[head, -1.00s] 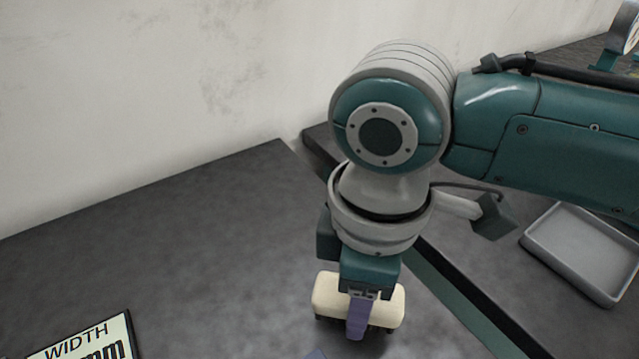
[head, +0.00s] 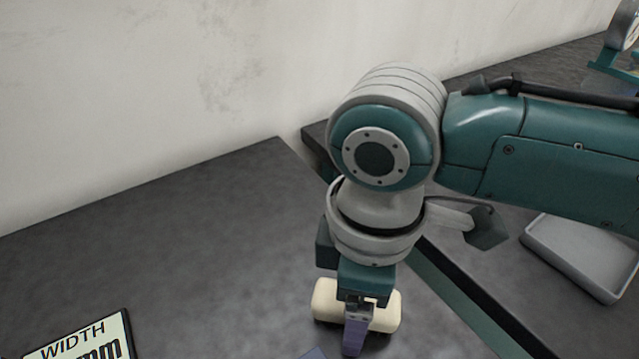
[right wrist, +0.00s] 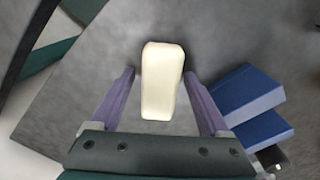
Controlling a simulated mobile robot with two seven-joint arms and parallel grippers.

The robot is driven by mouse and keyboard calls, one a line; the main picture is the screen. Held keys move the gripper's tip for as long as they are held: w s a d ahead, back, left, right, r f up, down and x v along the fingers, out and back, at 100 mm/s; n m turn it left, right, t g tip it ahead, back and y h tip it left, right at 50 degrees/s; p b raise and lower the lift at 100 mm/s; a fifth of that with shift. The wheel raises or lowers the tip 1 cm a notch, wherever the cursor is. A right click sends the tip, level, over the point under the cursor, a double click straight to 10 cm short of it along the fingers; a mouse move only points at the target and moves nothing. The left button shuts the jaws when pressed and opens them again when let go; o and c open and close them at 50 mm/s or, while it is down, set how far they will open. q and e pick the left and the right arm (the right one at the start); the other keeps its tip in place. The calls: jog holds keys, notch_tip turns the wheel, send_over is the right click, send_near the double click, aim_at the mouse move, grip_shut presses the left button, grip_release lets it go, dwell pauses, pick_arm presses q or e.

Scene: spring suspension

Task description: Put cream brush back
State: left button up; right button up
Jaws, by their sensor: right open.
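The cream brush (head: 385,311) rests on the dark tabletop under my right gripper, partly hidden behind a finger in the head view. In the right wrist view the cream brush (right wrist: 162,80) is a pale rounded block between the two purple fingers, with a gap on each side. My right gripper (right wrist: 160,82) is open around it and touches neither side. In the head view my right gripper (head: 356,330) points down, with one purple finger in front of the brush. My left gripper is out of view.
A grey tray (head: 580,255) sits on the surface at the right. A sign reading WIDTH (head: 80,340) is at lower left. Blue blocks (right wrist: 246,100) lie just right of the fingers in the wrist view.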

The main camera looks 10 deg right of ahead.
notch_tip(320, 180, up, 12)
jog(key=p, duration=0.3)
jog(key=s+a+f+m+t+y, duration=0.2)
jog(key=s+a+m+y, duration=0.15)
jog(key=s, duration=0.25)
jog(key=s+d+m+h, duration=0.1)
jog(key=s+d+m, duration=0.2)
jog(key=d, duration=0.3)
jog(key=s+d+f+m+t+h, duration=0.1)
jog(key=s+d+m+h, duration=0.1)
jog(key=d, duration=0.4)
jog(key=shift+s+d+f+m+t, duration=0.35)
jog(key=shift+s+m, duration=0.25)
jog(key=shift+m, duration=0.65)
jog(key=shift+r, duration=0.1)
